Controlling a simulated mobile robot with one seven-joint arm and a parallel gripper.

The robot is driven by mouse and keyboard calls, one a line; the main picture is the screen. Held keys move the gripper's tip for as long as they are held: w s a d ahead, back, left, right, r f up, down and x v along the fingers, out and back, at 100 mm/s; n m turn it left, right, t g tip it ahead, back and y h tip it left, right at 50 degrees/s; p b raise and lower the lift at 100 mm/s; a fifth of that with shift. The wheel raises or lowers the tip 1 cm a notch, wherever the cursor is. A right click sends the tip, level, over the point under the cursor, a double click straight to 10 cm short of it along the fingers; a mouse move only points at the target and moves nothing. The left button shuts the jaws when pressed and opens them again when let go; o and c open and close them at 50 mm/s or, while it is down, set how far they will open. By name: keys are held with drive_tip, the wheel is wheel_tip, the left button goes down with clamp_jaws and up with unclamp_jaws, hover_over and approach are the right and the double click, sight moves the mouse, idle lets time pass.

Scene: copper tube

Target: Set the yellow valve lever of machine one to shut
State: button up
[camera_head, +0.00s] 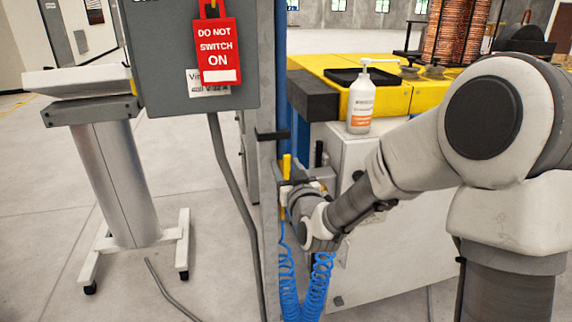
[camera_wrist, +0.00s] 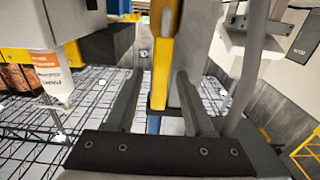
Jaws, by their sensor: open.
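The yellow valve lever (camera_head: 287,167) stands upright at the grey post beside the blue pipe in the head view. In the wrist view the lever (camera_wrist: 161,65) runs lengthwise between the two fingers of my gripper (camera_wrist: 160,85), with a gap visible on each side. My gripper (camera_head: 303,181) is open and close around the lever; I cannot tell if a finger touches it. In the head view my wrist and the fittings hide part of the valve. The blue pipe (camera_head: 282,95) runs up behind the post.
A grey box with a red "DO NOT SWITCH ON" tag (camera_head: 216,50) hangs left of the post. Coiled blue hose (camera_head: 288,290) hangs below my wrist. Floor at left is open around a wheeled stand (camera_head: 120,180).

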clamp_jaws()
idle(0.3)
idle(1.2)
